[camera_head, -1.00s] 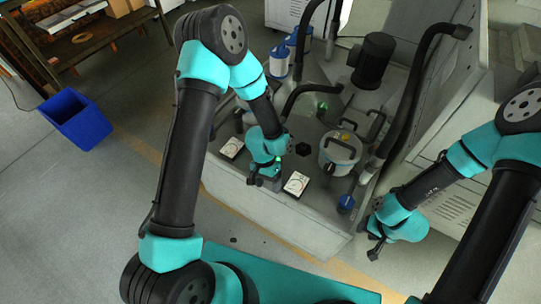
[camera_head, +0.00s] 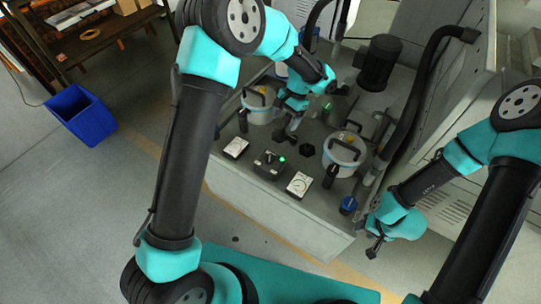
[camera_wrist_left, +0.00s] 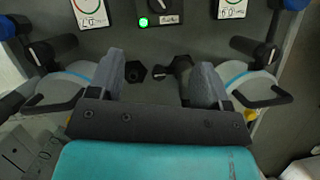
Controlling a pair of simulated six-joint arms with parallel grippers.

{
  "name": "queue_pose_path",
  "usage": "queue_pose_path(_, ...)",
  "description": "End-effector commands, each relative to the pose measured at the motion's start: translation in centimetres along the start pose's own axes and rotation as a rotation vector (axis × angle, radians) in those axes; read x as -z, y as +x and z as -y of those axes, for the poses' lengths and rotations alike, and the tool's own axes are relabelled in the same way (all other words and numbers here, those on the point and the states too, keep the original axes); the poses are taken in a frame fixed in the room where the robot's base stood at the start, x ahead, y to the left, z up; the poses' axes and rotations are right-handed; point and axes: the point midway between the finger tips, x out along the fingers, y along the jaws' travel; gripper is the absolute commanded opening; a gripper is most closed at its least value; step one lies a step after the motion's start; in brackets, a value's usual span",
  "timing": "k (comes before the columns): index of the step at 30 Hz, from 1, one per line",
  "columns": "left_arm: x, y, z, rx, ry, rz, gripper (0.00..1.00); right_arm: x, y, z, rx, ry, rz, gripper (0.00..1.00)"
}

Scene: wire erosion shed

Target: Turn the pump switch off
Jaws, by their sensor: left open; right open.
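The pump switch (camera_head: 269,164) is a small dark box with a rotary knob and a lit green lamp, on the front of the grey machine top between two white dials. In the left wrist view the switch (camera_wrist_left: 168,18) shows at the top edge, its knob partly cut off, the green lamp lit at its left. The knob's exact setting is too small to tell. My left gripper (camera_head: 292,127) is open and empty, behind and above the switch, apart from it. Its spread fingers also show in the left wrist view (camera_wrist_left: 158,68). My right gripper (camera_head: 375,246) hangs open beside the machine's right side.
White dial gauges (camera_head: 235,147) and (camera_head: 298,185) flank the switch. A lidded canister (camera_head: 344,150), a black hex knob (camera_head: 307,150) and a black motor (camera_head: 378,62) stand on the machine top. A blue bin (camera_head: 80,115) stands on the floor at left.

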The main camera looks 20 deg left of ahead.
Motion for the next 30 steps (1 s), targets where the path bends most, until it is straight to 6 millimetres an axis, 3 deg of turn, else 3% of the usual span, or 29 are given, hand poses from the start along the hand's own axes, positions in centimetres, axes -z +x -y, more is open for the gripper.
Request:
queue_pose_path(8,0.0,2.2,0.0,-0.001,0.000,0.004,0.72,0.0,0.0,0.0,0.000,0.000,0.000,0.43)
queue_pose_path(30,-0.1,14.6,-0.1,-0.002,0.001,0.004,0.72,0.0,0.0,0.0,0.000,0.000,0.000,0.43)
